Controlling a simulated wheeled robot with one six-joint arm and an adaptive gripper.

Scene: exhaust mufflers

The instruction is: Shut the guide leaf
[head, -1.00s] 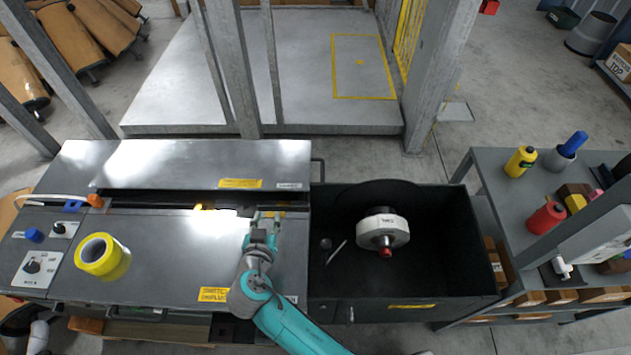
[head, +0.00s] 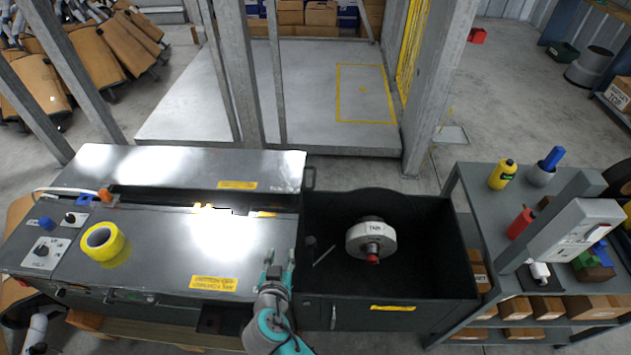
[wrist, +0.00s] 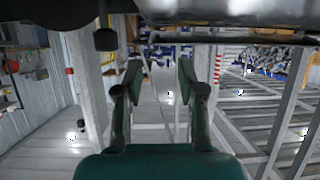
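The grey machine (head: 160,258) stands at the left, with a flat metal front top. Behind a dark slot lies a wide metal plate (head: 150,165) with a yellow label, which may be the guide leaf; no label that I can read names it. A small dark handle (head: 309,178) is at that plate's right end. My gripper (head: 278,262) is over the right front part of the machine's top, clear of the plate. In the wrist view my gripper (wrist: 160,78) has its two fingers apart with nothing between them. A dark bar (wrist: 220,37) crosses above them.
A black open bin (head: 425,255) to the right holds a white and black round part (head: 370,238). A yellow tape roll (head: 103,242) lies on the machine. A grey bench (head: 470,190) with bottles stands at the far right. Upright posts (head: 235,80) rise behind the machine.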

